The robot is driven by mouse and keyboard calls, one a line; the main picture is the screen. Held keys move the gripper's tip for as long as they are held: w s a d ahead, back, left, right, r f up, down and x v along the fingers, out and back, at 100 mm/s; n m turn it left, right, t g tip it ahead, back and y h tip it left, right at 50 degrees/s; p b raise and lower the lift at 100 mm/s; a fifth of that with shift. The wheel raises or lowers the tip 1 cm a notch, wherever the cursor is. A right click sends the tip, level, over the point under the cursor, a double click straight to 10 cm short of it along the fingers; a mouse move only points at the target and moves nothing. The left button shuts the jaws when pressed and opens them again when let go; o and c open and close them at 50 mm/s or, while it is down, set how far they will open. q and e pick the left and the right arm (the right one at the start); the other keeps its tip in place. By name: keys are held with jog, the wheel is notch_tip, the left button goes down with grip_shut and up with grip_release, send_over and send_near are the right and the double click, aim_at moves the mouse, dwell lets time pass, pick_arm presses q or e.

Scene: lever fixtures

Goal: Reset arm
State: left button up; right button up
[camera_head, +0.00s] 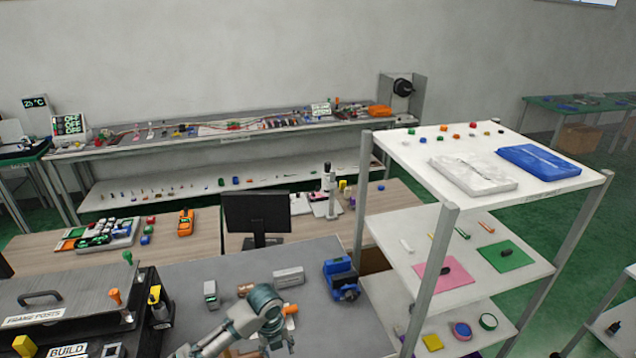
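One of my arms (250,312), grey and teal, comes in from the bottom edge left of the middle. It bends over the dark grey work table (195,270), and its lower part runs down out of the picture. No gripper fingers can be made out on it. My other arm does not show. A dark box labelled "FRAME POSTS" (65,300) with a black handle stands at the left. Near it are an orange-topped post (115,297), a yellow and black piece (157,303) and a green-topped post (127,258).
On the table, a grey block (289,276), a small upright grey device (210,293) and a blue machine (341,279) stand near my arm. A white shelf rack (480,150) rises at the right. A black monitor (256,215) stands behind the table.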

pick_arm(q)
jog(key=s+d+f+n+t+h, duration=0.1)
jog(key=s+d+f+n+h, duration=0.3)
jog(key=s+f+n, duration=0.9)
jog(key=s+a+f+n+t+y, duration=0.2)
jog(key=s+a+n+y, duration=0.3)
jog(key=s+a+n, duration=1.1)
jog(key=s+d+f+n+g, duration=0.1)
jog(key=s+f, duration=0.1)
jog(key=f, duration=1.2)
jog(key=s+f, duration=0.3)
jog(key=f, duration=1.1)
jog(key=s+a+f+g, duration=0.1)
jog(key=s+a+f, duration=0.1)
jog(key=s+f, duration=1.1)
jog(key=s, duration=0.2)
jog(key=shift+s+a+f, duration=0.3)
jog(key=shift+s+f, duration=0.1)
